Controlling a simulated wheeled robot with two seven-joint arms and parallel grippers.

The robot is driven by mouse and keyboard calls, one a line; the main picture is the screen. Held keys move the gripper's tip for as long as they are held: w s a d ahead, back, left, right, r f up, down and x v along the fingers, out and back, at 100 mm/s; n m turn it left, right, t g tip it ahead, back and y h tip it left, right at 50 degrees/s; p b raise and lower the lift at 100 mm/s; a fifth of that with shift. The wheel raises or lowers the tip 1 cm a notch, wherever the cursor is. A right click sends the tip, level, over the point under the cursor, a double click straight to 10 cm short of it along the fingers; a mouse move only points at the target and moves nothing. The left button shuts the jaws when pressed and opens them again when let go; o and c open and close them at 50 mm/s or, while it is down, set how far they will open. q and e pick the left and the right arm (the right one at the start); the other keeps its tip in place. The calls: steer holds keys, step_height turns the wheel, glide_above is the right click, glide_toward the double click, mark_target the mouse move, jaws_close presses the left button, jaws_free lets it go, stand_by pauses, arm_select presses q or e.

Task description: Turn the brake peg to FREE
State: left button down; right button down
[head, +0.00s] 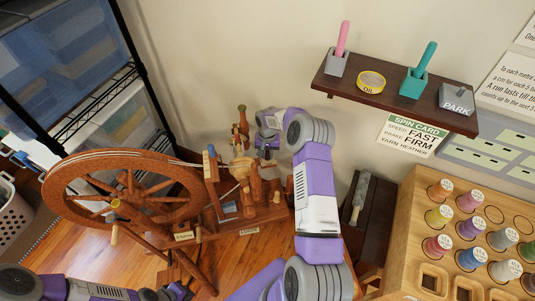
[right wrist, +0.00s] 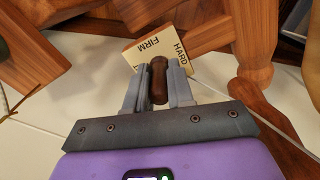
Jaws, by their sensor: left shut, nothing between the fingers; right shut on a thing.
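The brake peg (right wrist: 159,82) is a dark brown rounded wooden peg in the right wrist view. My right gripper (right wrist: 158,72) is shut on it, one grey finger on each side. A cream label plate (right wrist: 168,38) behind it reads FIRM and HARD; its lower left part is hidden by the gripper. I cannot tell which word the peg points to. In the head view my right gripper (head: 266,155) reaches down behind the spinning wheel's upright parts, and the peg cannot be made out. My left gripper (head: 178,291) is shut and empty at the bottom edge.
The spinning wheel (head: 125,161) stands left of my right arm, its wooden posts close to the gripper. A dark shelf (head: 395,98) with pots hangs on the wall; a spin card (head: 413,135) below it reads BRAKE FIRM. A spool rack (head: 405,215) stands at right.

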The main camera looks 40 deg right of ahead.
steer(key=shift+n, duration=0.3)
steer(key=c, duration=1)
jaws_free()
step_height(320, 180, up, 8)
steer(key=shift+f+p, duration=0.2)
steer(key=shift+p, duration=0.95)
